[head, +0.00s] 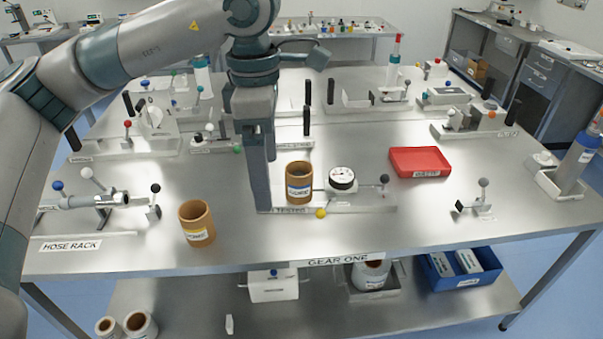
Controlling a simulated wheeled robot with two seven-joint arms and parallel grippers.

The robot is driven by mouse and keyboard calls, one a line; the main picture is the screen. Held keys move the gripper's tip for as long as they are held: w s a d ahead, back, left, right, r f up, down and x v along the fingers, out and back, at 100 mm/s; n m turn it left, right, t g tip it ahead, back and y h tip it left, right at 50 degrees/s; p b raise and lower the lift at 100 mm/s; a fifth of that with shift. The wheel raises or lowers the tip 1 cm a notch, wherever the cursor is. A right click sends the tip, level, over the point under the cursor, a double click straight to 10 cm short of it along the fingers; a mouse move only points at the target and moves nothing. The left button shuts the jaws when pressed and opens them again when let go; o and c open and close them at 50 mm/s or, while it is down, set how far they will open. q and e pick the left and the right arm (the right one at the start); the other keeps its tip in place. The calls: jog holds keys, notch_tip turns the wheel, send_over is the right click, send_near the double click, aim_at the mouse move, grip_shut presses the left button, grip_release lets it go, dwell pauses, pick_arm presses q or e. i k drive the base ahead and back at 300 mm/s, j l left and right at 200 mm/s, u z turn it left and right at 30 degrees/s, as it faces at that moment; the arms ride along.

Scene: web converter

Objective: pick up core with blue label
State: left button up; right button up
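A brown cardboard core with a white and blue label (298,172) stands upright on the grey tester plate near the middle of the bench in the head view. A second brown core (197,215), with a yellow and white label, stands upright on the bench to its left. My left gripper (265,188) points down just left of the blue-label core, with a small visible gap between them. It holds nothing that I can see. Its fingers are seen nearly edge-on, so their opening is unclear. My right gripper is out of view.
A black-and-white dial (342,179) and a lever with a dark knob sit right of the blue-label core. A red tray (419,162) lies further right. The hose rack (95,201) is at the left. Fixtures with upright posts line the back.

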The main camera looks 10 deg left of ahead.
aim_at(299, 190)
jog(key=i, duration=1.05)
